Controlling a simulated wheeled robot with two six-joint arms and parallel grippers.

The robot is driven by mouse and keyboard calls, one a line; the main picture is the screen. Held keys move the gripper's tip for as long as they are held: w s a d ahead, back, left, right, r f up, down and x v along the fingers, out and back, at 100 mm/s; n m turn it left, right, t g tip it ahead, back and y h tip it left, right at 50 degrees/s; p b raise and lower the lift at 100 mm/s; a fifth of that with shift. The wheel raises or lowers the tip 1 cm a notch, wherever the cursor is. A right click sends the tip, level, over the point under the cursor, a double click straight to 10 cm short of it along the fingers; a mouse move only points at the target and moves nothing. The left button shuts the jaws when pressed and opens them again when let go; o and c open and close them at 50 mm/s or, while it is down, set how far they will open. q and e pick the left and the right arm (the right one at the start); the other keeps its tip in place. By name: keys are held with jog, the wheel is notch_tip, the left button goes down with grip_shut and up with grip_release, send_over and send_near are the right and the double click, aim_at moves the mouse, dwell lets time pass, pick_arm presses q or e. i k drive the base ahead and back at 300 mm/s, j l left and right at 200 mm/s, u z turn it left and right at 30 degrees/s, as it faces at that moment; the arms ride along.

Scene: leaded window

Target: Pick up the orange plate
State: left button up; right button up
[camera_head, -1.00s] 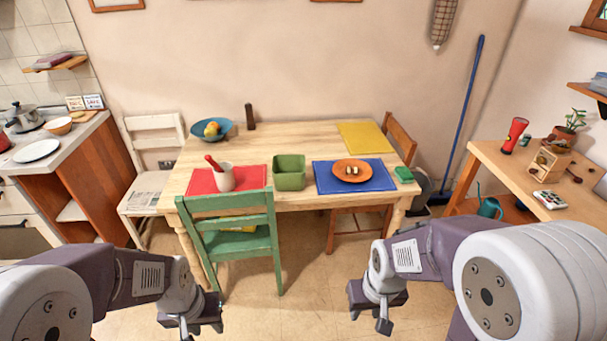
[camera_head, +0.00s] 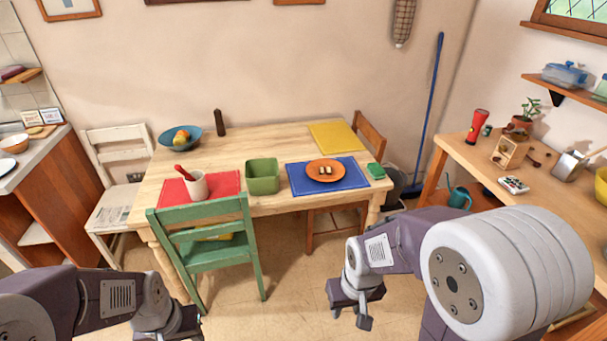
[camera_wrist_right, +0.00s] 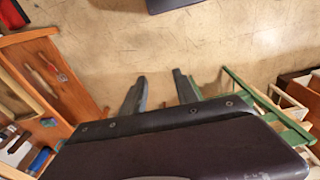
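The orange plate (camera_head: 312,172) lies on the blue placemat (camera_head: 352,184) at the right part of the wooden table. My right gripper (camera_head: 350,312) is in front of the table, below and well apart from the plate. In the right wrist view its two fingers stand apart with nothing between them (camera_wrist_right: 160,84), over the floor. My left gripper (camera_head: 172,330) is at the lower left, in front of the green chair, partly cut off by the picture's edge; its fingers are not clear.
A green chair (camera_head: 212,250) and a wooden chair (camera_head: 368,138) stand at the table. A workbench (camera_head: 460,155) is at the right.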

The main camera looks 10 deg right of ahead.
aim_at(312, 169)
jog(key=i+l+u, duration=0.45)
jog(key=i+l, duration=1.05)
jog(key=i, duration=0.1)
